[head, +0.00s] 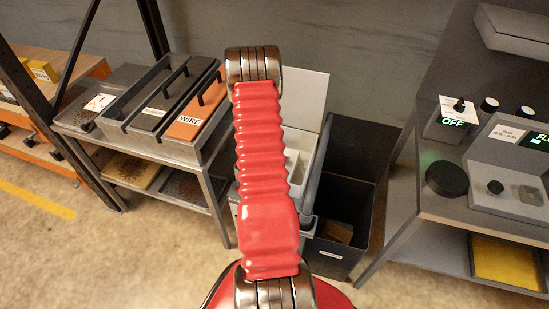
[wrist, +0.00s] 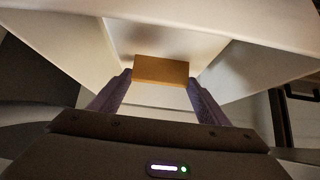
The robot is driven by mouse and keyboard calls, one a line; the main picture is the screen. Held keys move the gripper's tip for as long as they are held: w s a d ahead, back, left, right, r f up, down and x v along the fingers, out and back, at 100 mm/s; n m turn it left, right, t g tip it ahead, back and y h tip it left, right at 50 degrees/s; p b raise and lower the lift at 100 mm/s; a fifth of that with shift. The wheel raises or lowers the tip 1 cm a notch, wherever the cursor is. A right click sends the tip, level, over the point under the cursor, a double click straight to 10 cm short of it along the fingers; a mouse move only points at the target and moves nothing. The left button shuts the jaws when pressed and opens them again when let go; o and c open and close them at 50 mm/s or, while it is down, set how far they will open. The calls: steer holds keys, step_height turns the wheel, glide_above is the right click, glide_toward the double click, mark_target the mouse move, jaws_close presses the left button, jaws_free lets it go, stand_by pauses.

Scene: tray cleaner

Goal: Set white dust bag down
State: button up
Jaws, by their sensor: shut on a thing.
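In the wrist view, my gripper (wrist: 160,80) is shut on a tan, cardboard-like piece that spans its fingertips. I take this to be the collar of the white dust bag (wrist: 160,68). Pale surfaces surround it, and I cannot tell which belong to the bag and which to a container. In the head view, my red arm reaches forward and hides the gripper and the bag. A white open container (head: 297,150) shows partly just right of the arm.
A dark bin (head: 363,190) stands right of the arm, with a tan item (head: 334,232) inside. A left bench (head: 165,147) carries a grey tray with a black lid and an orange lid (head: 191,115) labelled WIRE. A control station (head: 430,200) stands at right. Bare floor lies at front left.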

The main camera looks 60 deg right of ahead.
steer(key=o, duration=1.4)
steer(key=shift+f, duration=0.1)
steer(key=shift+v, duration=6.1)
